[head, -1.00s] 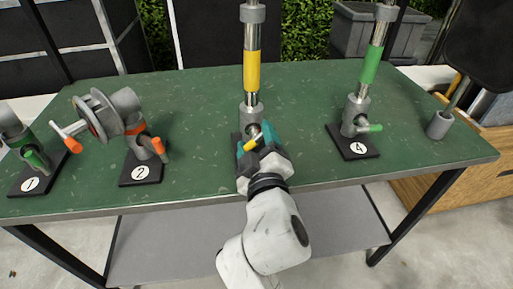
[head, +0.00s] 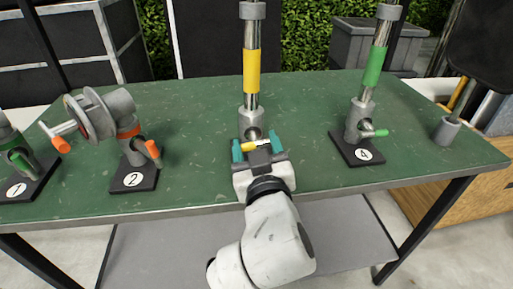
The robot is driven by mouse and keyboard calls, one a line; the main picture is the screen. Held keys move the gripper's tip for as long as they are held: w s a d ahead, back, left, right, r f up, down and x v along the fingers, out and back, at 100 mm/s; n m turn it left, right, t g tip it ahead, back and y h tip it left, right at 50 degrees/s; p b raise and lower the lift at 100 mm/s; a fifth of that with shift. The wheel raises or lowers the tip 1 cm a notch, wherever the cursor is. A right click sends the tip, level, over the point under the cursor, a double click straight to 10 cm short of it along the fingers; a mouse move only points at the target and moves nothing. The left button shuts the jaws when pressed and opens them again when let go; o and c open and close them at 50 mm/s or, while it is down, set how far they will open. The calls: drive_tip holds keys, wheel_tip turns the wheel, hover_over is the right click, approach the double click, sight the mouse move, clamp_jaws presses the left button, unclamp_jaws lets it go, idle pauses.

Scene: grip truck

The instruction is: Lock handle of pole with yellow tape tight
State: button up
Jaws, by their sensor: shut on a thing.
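The pole with yellow tape (head: 252,72) stands upright in a grey clamp base (head: 252,121) at the middle of the green table. Its small lock handle (head: 248,143) has a yellow grip and lies crosswise at the front of the base. My gripper (head: 256,147) reaches in from the front edge. Its teal fingers stand on either side of the handle, one at each end, and are shut on it. The lower base and its number plate are hidden behind my gripper.
At right, a green-taped pole (head: 375,66) stands on base 4 (head: 357,153). At left are base 2 (head: 134,179) with an orange handle and a grey wheel-like part (head: 92,114), and base 1 (head: 28,185). The table (head: 208,165) is clear between the bases.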

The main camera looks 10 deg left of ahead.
drive_tip(key=shift+a+f, duration=0.15)
drive_tip(key=shift+f, duration=0.35)
drive_tip(key=o, duration=1)
drive_tip(key=shift+r, duration=0.1)
drive_tip(key=shift+o, duration=0.3)
drive_tip(key=shift+r, duration=0.15)
drive_tip(key=v, duration=1.1)
drive_tip(key=shift+p, duration=0.35)
drive_tip(key=shift+w, duration=0.1)
